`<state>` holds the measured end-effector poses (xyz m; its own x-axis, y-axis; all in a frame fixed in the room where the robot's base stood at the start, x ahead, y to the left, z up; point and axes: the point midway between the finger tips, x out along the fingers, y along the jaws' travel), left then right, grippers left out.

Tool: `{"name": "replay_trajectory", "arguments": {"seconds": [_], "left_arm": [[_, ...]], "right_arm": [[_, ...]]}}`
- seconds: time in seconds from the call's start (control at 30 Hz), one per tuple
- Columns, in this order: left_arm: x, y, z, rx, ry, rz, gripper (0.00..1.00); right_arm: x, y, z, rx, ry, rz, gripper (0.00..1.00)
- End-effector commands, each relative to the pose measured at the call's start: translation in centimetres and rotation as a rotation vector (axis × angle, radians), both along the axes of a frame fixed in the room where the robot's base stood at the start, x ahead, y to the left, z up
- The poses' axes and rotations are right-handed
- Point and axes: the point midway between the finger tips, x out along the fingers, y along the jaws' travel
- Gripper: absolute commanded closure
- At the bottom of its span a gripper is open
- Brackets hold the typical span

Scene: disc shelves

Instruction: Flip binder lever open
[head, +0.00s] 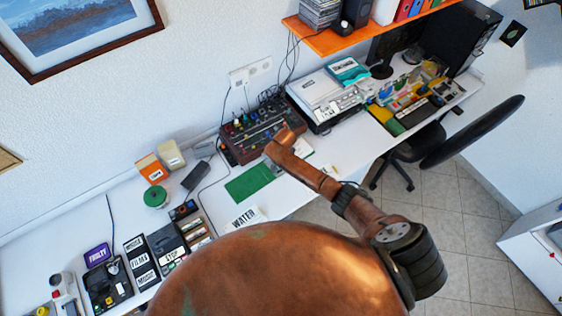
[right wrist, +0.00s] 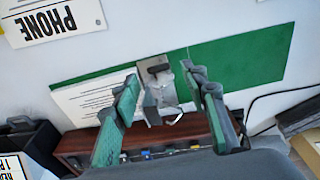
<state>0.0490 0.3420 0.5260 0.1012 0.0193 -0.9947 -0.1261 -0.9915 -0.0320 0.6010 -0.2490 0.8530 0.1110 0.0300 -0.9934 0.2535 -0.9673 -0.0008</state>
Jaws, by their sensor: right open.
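The green binder (head: 250,183) lies open and flat on the white desk, with my right arm across its middle in the head view. It also shows in the right wrist view (right wrist: 265,62), with a white printed sheet (right wrist: 82,104) on its left part. The metal binder lever mechanism (right wrist: 160,92) sits at the binder's middle, with a dark tip and a bent wire. Whether the lever is up or down I cannot tell. My right gripper (right wrist: 160,73) is open, its green fingers on either side of the mechanism, with no clear contact. My left gripper is not in view.
A brown control box (head: 236,153) with knobs and cables stands behind the binder. A white machine (head: 325,95) stands to its right. An orange shelf (head: 345,38) hangs above.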

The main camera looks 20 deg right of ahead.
Motion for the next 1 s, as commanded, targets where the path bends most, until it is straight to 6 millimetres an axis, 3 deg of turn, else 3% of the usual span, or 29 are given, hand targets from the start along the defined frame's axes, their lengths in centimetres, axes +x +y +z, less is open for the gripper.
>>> {"name": "replay_trajectory", "arguments": {"seconds": [0.3,0.5,1.0], "left_arm": [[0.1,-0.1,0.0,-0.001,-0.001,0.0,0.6],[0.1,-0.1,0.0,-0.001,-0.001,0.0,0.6],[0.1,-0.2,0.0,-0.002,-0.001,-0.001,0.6]], "right_arm": [[-0.7,-0.2,6.5,0.001,-0.004,0.001,0.59],[-1.0,-0.3,9.3,0.0,-0.001,0.0,0.59],[-1.2,-0.3,10.1,-0.001,0.0,0.0,0.59]]}}
